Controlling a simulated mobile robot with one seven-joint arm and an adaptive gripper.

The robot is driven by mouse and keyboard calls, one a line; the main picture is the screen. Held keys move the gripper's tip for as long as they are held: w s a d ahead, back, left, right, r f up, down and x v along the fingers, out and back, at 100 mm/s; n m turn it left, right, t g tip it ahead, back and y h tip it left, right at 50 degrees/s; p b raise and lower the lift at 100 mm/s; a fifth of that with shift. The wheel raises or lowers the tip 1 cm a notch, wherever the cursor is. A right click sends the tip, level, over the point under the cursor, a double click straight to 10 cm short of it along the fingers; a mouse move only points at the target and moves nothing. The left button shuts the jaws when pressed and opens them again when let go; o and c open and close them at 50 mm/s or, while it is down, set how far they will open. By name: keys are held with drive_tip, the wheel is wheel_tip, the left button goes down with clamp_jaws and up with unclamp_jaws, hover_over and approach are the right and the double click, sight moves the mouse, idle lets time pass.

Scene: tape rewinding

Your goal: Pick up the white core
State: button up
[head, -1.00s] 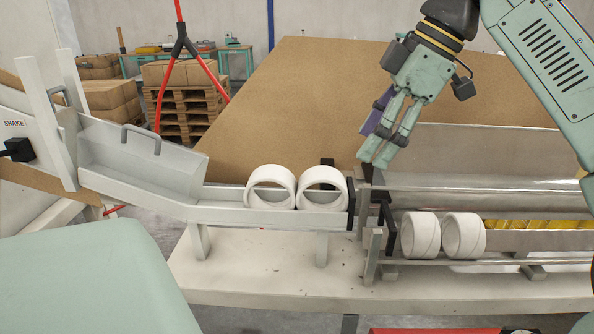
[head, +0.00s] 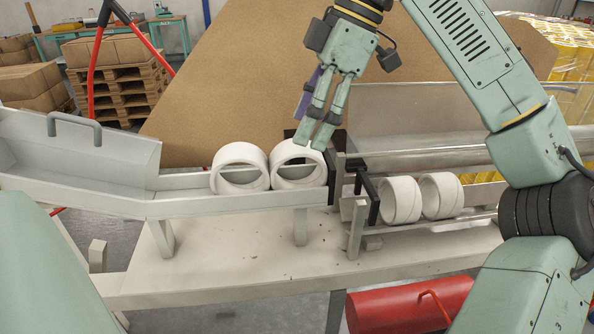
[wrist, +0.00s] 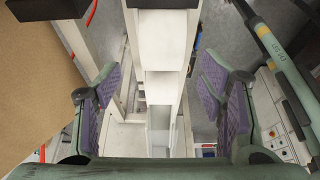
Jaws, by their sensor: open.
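Two white cores stand side by side on the chute in the head view, the left core (head: 226,186) and the right core (head: 284,183), with their holes facing the camera. The right one is by the black end stop (head: 334,178). My gripper (head: 318,136) is open and empty, its fingertips in front of or above the right core's upper right edge; the exact gap is unclear. In the wrist view my gripper (wrist: 160,92) has its purple-padded fingers spread on both sides of the chute. A pale block between them looks like a core (wrist: 168,40).
Two more white cores (head: 400,200) stand on the lower rails at right. A metal roller (head: 430,163) runs behind them. The sloped hopper (head: 75,150) joins the chute at left. A red cylinder (head: 410,305) lies below the bench (head: 220,258).

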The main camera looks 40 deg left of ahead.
sight(297, 146)
drive_tip(key=shift+x, duration=2.45)
drive_tip(key=shift+d, duration=0.1)
drive_tip(key=shift+c, duration=0.3)
drive_tip(key=c, duration=0.9)
